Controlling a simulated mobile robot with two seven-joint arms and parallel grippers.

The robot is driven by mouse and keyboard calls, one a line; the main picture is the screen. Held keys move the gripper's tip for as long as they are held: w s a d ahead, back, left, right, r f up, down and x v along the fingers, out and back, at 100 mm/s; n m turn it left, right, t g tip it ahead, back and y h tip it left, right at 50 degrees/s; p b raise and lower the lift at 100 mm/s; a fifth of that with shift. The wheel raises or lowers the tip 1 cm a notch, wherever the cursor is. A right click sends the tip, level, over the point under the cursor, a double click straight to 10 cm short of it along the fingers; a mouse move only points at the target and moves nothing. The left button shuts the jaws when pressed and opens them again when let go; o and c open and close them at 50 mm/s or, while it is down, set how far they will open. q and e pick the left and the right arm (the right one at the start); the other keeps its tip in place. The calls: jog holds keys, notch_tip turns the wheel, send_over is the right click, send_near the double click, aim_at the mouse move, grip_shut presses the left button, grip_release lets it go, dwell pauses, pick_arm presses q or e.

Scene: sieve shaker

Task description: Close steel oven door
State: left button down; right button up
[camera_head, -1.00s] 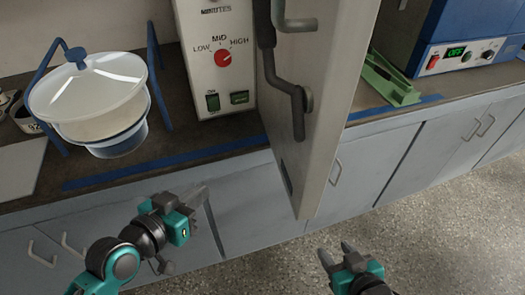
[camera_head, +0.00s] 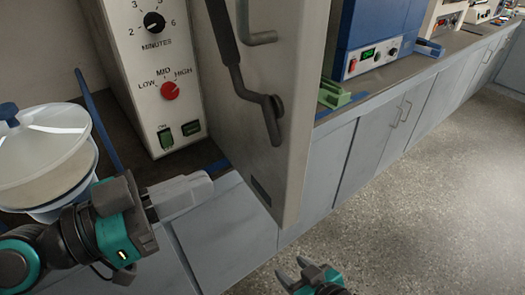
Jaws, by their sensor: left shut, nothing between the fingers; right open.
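The steel oven door (camera_head: 258,150) stands open in the head view, swung out past the counter's front edge. Its dark lever handle (camera_head: 262,97) hangs on the face turned toward me. The oven's control panel (camera_head: 152,75), with a black minutes dial and a red knob, is left of the door. The oven's inside is hidden. My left gripper (camera_head: 208,185) is shut and empty, in front of the counter edge and left of the door's lower part, apparently apart from it. My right gripper (camera_head: 287,275) is open and empty, low in front of the cabinets, below the door's bottom corner.
A green bracket (camera_head: 332,95) and a blue device (camera_head: 375,25) sit on the counter right of the door. Grey cabinets (camera_head: 375,135) run below, and the speckled floor (camera_head: 430,190) at the right is clear.

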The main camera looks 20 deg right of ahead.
aim_at(283, 150)
pick_arm(q)
jog(key=p+x, duration=0.2)
jog(key=x, duration=0.8)
jog(key=shift+r, duration=0.1)
jog(key=shift+w+d, duration=0.1)
jog(key=shift+d, duration=0.45)
pick_arm(e)
jog(key=shift+s+d+r+h, duration=0.15)
jog(key=shift+s+d+r, duration=0.1)
jog(key=shift+d, duration=0.15)
jog(key=shift+s+d+r+h, duration=0.15)
jog(key=shift+s+d, duration=0.1)
jog(key=shift+d, duration=0.15)
pick_arm(q)
jog(key=shift+p, duration=0.3)
pick_arm(e)
jog(key=shift+a, duration=0.1)
